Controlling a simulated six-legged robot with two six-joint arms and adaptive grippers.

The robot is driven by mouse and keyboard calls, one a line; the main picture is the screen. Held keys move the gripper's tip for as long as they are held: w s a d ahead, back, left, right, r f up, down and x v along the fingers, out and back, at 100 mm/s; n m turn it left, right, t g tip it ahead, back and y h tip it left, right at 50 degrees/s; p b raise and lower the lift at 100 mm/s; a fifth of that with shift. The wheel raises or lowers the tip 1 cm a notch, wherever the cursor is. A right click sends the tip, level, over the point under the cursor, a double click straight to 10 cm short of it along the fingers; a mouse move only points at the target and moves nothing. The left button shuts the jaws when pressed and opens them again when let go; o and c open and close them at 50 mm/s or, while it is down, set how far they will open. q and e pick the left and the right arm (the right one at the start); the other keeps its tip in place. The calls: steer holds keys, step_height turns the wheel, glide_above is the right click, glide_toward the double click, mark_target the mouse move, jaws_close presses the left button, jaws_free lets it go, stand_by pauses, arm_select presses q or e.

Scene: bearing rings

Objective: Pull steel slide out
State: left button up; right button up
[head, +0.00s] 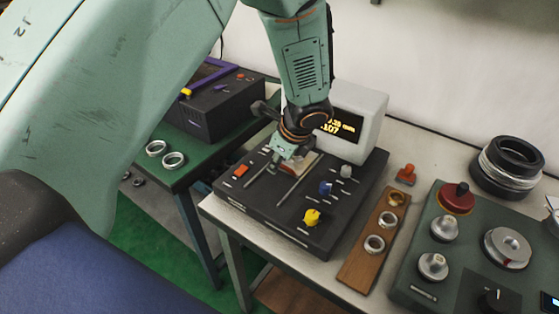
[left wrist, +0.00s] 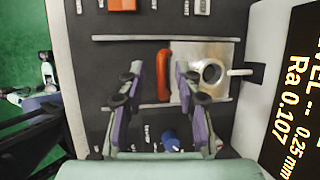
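The steel slide (left wrist: 226,58) is a bright metal plate between two rails on a black device (left wrist: 105,65). A round steel ring or bore shows on the plate, with a thin probe tip reaching it from the right. A red bar handle (left wrist: 163,88) stands at the slide's left end. My left gripper (left wrist: 159,70) is open, with one finger on each side of the red handle; contact is not clear. In the head view my left gripper (head: 281,158) hangs over the device, partly hiding the slide (head: 307,162). My right gripper is not in view.
A grey display unit (head: 366,107) stands behind the device. Yellow (head: 312,217) and blue (head: 325,187) knobs sit on its top. A wooden strip (head: 360,262) with rings lies to the right, beside a green fixture (head: 408,280). A green table (head: 190,178) with two rings is on the left.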

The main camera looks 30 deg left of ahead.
arm_select(q)
steer(key=shift+w+d, duration=0.15)
steer(key=shift+f, duration=0.1)
steer(key=shift+c, duration=0.7)
steer(key=shift+a, duration=0.2)
steer(key=c, duration=0.3)
steer(key=shift+d, duration=0.1)
jaws_close()
